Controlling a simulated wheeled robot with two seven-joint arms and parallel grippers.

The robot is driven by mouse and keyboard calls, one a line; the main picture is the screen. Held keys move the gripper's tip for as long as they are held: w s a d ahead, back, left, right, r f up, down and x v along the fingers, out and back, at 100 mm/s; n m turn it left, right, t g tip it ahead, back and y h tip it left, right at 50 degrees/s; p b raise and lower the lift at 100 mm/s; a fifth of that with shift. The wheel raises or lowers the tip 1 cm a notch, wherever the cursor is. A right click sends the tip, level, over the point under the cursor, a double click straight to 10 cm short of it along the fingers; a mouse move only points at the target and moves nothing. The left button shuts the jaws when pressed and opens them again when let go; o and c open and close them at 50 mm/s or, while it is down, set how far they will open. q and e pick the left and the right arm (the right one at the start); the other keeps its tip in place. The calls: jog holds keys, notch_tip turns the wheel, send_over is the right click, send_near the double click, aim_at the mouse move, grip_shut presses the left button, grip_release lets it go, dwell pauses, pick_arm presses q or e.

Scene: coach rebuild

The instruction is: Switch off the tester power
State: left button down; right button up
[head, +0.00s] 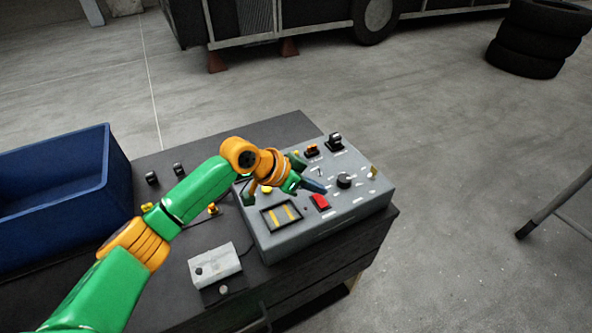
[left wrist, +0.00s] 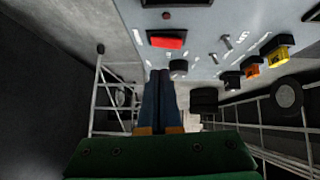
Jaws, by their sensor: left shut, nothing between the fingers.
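The tester (head: 320,228) is a grey box with a sloped control panel on the dark bench. Its red rocker switch (head: 320,202) sits in a dark frame near the panel's front edge; it also shows in the left wrist view (left wrist: 166,42). A black knob (head: 344,180) is to its right. My left gripper (head: 322,189) is over the panel with its blue fingers shut and empty, just behind the red switch. In the left wrist view the fingertips (left wrist: 160,72) are near the knob (left wrist: 178,67); I cannot tell whether they touch the panel. My right gripper is not in view.
Black, orange and yellow connectors (left wrist: 252,68) and small metal toggles (left wrist: 226,42) stand on the panel. A small white box (head: 215,264) is on the bench at the front. A blue bin (head: 50,190) is at the left. The floor to the right is mostly clear.

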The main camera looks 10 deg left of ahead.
pick_arm(q)
jog(key=shift+s+a+r+b, duration=0.25)
jog(key=shift+r+b, duration=0.1)
jog(key=shift+r, duration=0.15)
jog(key=shift+s+a+r+b, duration=0.2)
jog(key=shift+r+b, duration=0.15)
jog(key=shift+r, duration=0.15)
jog(key=s+b+v, duration=0.1)
jog(key=v, duration=0.7)
jog(key=shift+s+d+r+b, duration=0.2)
jog(key=shift+s+d+b, duration=0.05)
jog(key=shift+b, duration=0.15)
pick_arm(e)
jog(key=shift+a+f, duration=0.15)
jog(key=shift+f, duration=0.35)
